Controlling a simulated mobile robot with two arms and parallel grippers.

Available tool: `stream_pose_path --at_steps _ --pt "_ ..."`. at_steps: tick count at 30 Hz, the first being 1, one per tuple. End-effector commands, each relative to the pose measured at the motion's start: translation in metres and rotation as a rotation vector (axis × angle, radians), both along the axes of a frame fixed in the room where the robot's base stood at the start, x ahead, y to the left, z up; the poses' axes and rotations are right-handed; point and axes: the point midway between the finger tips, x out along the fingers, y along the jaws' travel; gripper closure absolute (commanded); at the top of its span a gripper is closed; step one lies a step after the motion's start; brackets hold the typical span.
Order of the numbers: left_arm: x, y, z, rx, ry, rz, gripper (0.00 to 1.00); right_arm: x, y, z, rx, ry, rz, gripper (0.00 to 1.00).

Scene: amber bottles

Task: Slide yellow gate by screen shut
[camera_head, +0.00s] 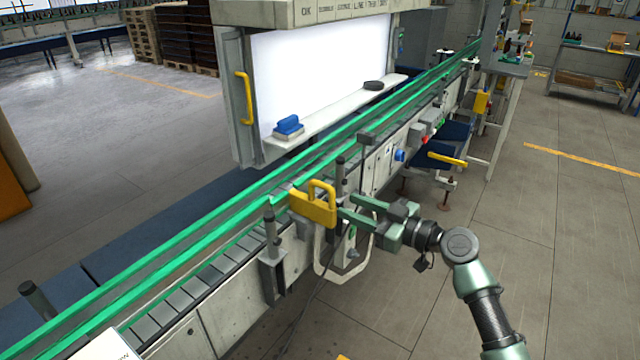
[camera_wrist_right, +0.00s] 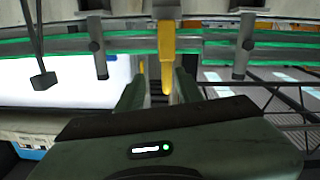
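The yellow gate (camera_head: 313,208), a block with a loop handle, sits at the near side of the green-railed conveyor, in front of the bright white screen (camera_head: 325,70). My right gripper (camera_head: 347,206) is just right of it, with its two fingers apart and pointing at it. In the right wrist view a yellow bar (camera_wrist_right: 167,62) lies ahead, in line with the gap between the fingers of this gripper (camera_wrist_right: 160,85). Whether the fingers touch it, I cannot tell. My left gripper is in neither view.
The conveyor rail (camera_head: 150,288) runs diagonally, with dark posts (camera_head: 269,225) along its near side. A pale looped bracket (camera_head: 325,262) hangs below the gate. A blue block (camera_head: 288,124) and a dark puck (camera_head: 373,86) rest on the screen's ledge.

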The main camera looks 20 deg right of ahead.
Motion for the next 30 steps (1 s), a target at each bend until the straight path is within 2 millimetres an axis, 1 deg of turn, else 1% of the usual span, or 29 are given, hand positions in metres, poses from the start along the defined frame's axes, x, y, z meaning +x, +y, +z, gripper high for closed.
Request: stream_pose_path --at_steps 1,3,6,12,18,22,30 --pt "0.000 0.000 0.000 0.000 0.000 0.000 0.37 -0.003 0.003 0.016 -0.006 -0.037 0.020 0.64" --pt "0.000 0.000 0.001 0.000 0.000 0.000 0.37 -0.005 0.006 0.030 -0.008 -0.067 0.036 0.64" --pt "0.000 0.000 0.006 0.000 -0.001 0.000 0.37 -0.001 0.011 0.037 -0.006 -0.078 0.043 0.64" --pt "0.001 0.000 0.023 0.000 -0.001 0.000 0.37 0.024 0.030 0.038 -0.003 -0.074 0.042 0.64" --pt "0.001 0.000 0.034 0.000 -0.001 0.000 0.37 0.047 0.047 0.035 -0.005 -0.072 0.040 0.64" --pt "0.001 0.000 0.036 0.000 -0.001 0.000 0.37 0.054 0.052 0.033 -0.007 -0.072 0.040 0.64" --pt "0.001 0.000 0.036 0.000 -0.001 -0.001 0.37 0.056 0.053 0.031 -0.009 -0.072 0.040 0.64"
